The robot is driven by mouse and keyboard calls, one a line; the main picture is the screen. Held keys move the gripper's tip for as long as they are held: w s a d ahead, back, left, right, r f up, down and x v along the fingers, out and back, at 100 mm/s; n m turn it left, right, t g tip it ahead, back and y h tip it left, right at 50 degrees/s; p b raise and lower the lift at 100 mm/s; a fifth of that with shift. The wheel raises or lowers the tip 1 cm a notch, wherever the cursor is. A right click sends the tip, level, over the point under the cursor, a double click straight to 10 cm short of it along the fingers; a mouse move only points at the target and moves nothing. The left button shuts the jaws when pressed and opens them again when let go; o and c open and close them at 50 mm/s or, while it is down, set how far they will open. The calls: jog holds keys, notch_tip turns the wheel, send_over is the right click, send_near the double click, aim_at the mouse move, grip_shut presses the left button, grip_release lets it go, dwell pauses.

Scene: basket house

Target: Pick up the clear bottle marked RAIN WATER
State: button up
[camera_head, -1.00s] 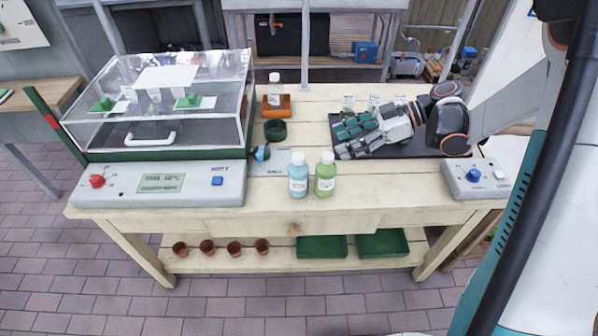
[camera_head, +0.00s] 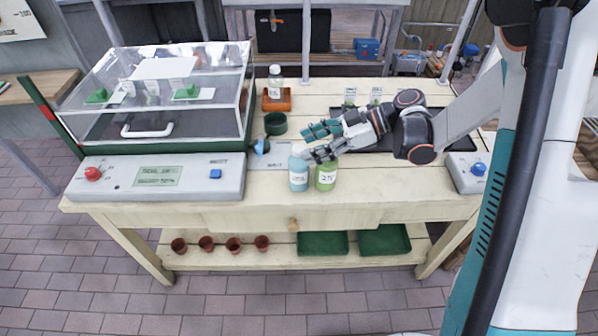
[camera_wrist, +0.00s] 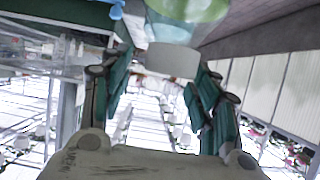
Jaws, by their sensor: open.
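A clear bottle with a white cap and a pale label (camera_head: 275,86) stands upright on an orange block at the back of the workbench; its lettering is too small to read. My gripper (camera_head: 308,144) is open and empty, to the right and in front of this bottle, pointing left. Its fingers overlap the tops of the blue and green bottles in the head view; I cannot tell whether they touch. In the wrist view, my gripper (camera_wrist: 160,62) is spread, with a pale cap-like shape (camera_wrist: 172,60) between its fingers, below a green rounded shape.
A blue bottle (camera_head: 299,177) and a green bottle (camera_head: 326,177) stand near the front. A dark green pot (camera_head: 275,123) is in front of the orange block (camera_head: 277,104). A clear-covered case (camera_head: 160,95) fills the left. A dark tray (camera_head: 440,124) lies to the right.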

aim_at(299, 148)
jog(key=b+x, duration=0.1)
jog(key=x, duration=0.3)
grip_shut()
